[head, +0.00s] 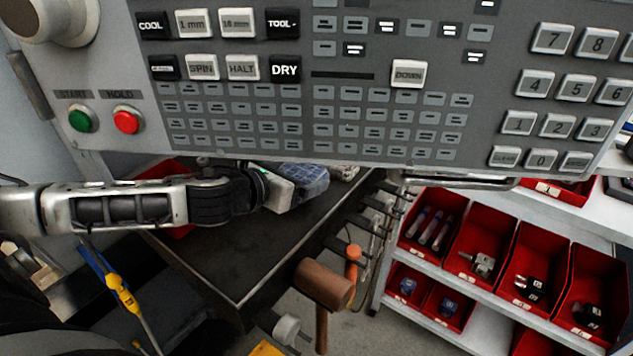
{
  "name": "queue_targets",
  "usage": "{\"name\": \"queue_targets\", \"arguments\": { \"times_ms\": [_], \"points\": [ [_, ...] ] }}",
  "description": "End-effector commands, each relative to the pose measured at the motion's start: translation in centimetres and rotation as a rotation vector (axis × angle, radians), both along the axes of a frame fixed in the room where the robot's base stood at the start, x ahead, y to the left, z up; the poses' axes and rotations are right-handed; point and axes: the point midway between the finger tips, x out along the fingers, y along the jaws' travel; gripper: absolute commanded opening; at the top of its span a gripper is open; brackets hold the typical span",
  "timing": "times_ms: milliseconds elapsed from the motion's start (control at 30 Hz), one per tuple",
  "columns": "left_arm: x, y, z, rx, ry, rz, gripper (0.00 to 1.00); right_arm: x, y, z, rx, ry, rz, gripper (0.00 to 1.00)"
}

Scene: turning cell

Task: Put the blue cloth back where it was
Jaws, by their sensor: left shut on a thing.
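The blue cloth (305,178) is a small crumpled blue-grey bundle just below the control panel's lower edge, over the dark bench top. My left gripper (290,188) reaches in from the left and is shut on the cloth at its left side. The pale gripper body hides part of the cloth. I cannot tell whether the cloth touches the bench. My right gripper is not in view.
A control panel (420,150) overhangs the dark bench (235,255). A light-coloured bundle (344,172) lies right of the cloth. Tools, including a wooden mallet (325,283), hang along the bench's right edge. Red bins (520,262) stand on shelves at right. The bench's front is bare.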

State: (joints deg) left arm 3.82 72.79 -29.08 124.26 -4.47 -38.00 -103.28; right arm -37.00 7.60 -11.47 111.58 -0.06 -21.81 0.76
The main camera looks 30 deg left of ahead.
Motion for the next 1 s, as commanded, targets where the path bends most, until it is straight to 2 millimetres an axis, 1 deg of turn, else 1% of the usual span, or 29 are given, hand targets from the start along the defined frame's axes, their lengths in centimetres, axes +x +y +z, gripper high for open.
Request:
{"name": "queue_targets", "arguments": {
  "times_ms": [67, 167, 300, 400, 600, 833, 867, 900, 1000],
  "points": [
    [0.1, 0.1, -0.1, 0.0, 0.001, 0.003, 0.64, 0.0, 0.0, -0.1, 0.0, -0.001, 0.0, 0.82],
    [0.1, 0.1, -0.8, 0.0, 0.001, 0.003, 0.64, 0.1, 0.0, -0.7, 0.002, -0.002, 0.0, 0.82],
    [0.2, -0.1, -2.8, 0.001, 0.001, -0.001, 0.64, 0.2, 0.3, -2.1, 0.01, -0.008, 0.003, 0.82],
    [0.2, -0.1, -3.8, 0.0, 0.001, -0.003, 0.64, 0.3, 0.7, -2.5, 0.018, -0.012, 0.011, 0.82],
    [0.2, -0.2, -3.5, 0.002, 0.001, -0.004, 0.64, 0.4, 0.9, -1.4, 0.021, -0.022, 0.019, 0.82],
    [0.2, -0.2, -4.0, 0.0, 0.002, -0.004, 0.64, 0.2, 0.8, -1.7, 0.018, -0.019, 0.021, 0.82],
    [0.2, -0.2, -3.9, 0.0, 0.002, -0.004, 0.91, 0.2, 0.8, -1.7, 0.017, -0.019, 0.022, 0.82],
    [0.2, -0.2, -3.9, 0.0, 0.002, -0.004, 1.0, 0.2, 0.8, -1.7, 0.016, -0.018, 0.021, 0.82],
    [0.2, -0.2, -3.9, 0.0, 0.002, -0.004, 1.0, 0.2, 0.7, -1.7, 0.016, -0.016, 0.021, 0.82]
  ]
}}
